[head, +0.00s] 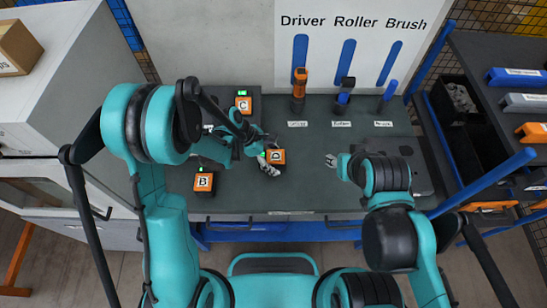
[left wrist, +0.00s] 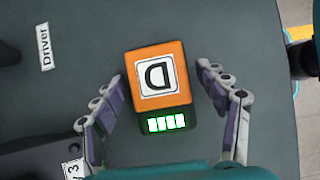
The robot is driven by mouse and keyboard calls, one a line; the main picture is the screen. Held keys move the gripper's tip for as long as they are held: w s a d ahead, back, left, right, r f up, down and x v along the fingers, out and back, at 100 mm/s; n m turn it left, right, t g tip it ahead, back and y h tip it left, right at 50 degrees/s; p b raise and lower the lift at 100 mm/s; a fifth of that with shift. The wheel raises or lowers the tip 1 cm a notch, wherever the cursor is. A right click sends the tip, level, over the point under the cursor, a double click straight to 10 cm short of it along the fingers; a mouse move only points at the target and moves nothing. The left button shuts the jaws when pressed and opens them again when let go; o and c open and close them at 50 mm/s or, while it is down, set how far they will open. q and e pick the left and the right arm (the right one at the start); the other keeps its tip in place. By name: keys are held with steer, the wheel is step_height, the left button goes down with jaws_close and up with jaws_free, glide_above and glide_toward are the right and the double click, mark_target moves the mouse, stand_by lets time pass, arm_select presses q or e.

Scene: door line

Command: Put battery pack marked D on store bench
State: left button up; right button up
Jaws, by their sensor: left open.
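Battery pack D (head: 277,157) is an orange and black block lying on the dark grey bench (head: 320,190). No sign in view names a store bench.
Pack C (head: 243,104) and pack B (head: 203,181) stand left of D. A driver (head: 299,88), a roller (head: 344,92) and a brush (head: 388,95) stand at the back by the labelled board (head: 350,60). A shelf (head: 500,60) with several cases is at right.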

arm_select(q)
steer(key=p+v, duration=0.2)
steer(key=v, duration=1)
stand_by(1.3)
